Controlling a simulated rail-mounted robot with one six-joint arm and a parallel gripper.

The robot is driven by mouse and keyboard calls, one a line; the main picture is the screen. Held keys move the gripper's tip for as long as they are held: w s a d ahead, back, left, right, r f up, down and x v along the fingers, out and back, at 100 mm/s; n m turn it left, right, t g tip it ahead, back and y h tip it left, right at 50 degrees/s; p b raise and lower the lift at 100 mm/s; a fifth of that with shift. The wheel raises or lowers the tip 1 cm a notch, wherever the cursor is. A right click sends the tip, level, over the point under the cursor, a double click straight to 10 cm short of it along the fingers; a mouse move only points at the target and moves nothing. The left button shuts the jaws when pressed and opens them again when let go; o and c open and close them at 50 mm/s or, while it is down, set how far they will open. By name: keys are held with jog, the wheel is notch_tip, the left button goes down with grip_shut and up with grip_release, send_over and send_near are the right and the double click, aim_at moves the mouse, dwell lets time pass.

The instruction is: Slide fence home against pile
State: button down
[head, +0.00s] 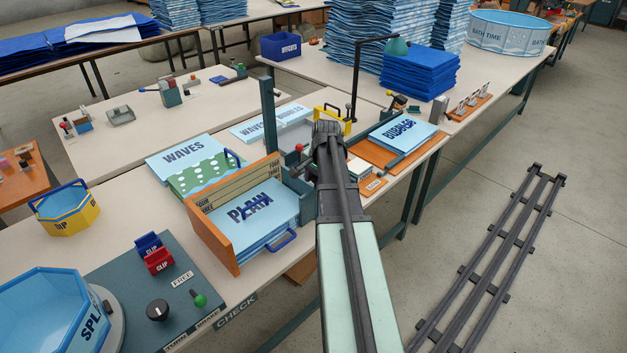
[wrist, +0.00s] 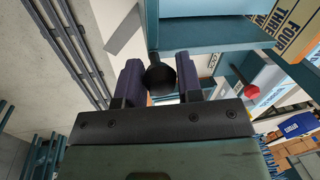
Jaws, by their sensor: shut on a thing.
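The pile of pale blue sheets marked PLAIN (head: 252,212) lies in a wooden-sided tray, with a blue handle at its front. A wooden board with number words (head: 235,185) stands along its back. A teal block (head: 300,188) stands at the pile's right side, beside my arm; I cannot tell for sure whether it is the fence. In the wrist view my gripper (wrist: 161,80) is shut on a dark round knob (wrist: 160,76), with a finger on either side. A teal plate (wrist: 205,40) is just beyond the knob. In the head view my arm hides the fingers and knob.
A teal post (head: 268,115) rises behind the pile. The WAVES sheets (head: 185,158) lie at the left, and the BUBBLE sheets (head: 403,131) on a wooden board at the right. A red knob (wrist: 251,92) is right of my gripper in the wrist view.

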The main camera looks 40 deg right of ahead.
jog(key=shift+w+a, duration=0.15)
jog(key=c, duration=0.8)
grip_release()
jog(key=shift+w+a, duration=0.1)
jog(key=shift+a, duration=0.05)
jog(key=r+p, duration=0.3)
jog(key=s+r+p, duration=0.1)
jog(key=r+p, duration=0.3)
jog(key=s+r+p, duration=0.1)
jog(key=r+p, duration=0.2)
jog(key=shift+s+d+r+p, duration=0.1)
jog(key=shift+d+r+p, duration=0.2)
jog(key=shift+d, duration=0.05)
